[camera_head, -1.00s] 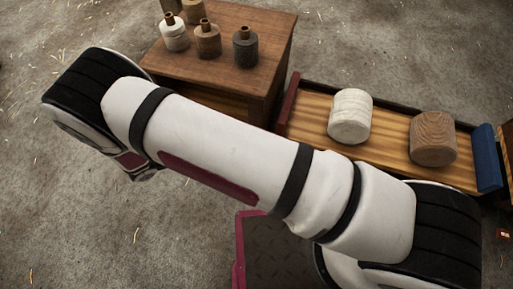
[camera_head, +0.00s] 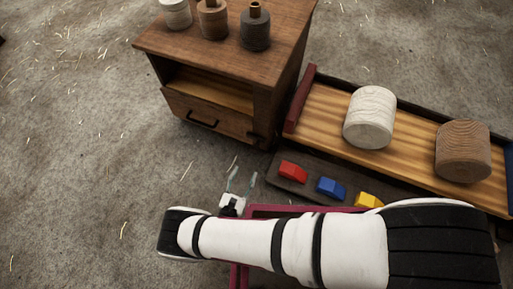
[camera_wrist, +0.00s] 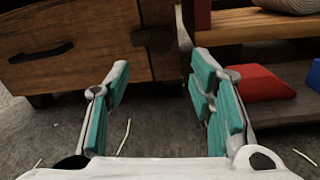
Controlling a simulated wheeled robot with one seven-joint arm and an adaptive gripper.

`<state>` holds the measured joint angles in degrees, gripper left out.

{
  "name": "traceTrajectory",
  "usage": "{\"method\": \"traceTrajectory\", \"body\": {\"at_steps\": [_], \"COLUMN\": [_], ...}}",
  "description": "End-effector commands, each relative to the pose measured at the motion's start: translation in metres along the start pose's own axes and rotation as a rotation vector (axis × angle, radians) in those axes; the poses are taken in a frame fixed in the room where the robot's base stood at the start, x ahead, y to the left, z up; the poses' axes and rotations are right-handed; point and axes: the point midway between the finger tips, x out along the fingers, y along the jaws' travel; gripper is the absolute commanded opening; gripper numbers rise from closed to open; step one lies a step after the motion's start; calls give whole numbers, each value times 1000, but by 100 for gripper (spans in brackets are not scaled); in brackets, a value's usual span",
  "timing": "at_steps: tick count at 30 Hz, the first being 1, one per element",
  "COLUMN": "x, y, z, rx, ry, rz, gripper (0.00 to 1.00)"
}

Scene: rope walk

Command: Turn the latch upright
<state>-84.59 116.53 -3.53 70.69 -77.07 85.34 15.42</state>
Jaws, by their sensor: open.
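The dark latch (camera_head: 257,138) is on the front of the wooden cabinet (camera_head: 222,38), at the right of its drawer (camera_head: 190,113). In the wrist view the latch (camera_wrist: 153,39) lies roughly sideways across the edge beside the drawer front, near the top centre. My gripper (camera_head: 242,180) is low in front of the cabinet, apart from the latch. In the wrist view my gripper (camera_wrist: 162,70) is open and empty, its teal-padded fingers wide apart, with the latch beyond and above the gap between the tips.
The drawer has a dark handle (camera_head: 203,123). Right of the cabinet, a wooden tray (camera_head: 318,112) holds a white cylinder (camera_head: 368,118) and a brown cylinder (camera_head: 463,151). Below it, a dark shelf holds red (camera_head: 293,171), blue (camera_head: 331,187) and yellow (camera_head: 368,201) blocks. Bare floor lies left.

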Motion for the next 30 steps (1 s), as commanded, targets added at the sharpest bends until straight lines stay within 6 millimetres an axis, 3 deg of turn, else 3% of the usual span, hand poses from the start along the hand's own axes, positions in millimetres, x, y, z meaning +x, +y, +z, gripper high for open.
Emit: {"method": "traceTrajectory", "body": {"at_steps": [16,22,30], "x": [101,120,125], "y": [-1,-1,-1], "z": [0,0,0], "rx": [1,0,0], "ry": [-1,0,1], "rz": [-5,-4,-3], "gripper": [49,49,49]}}
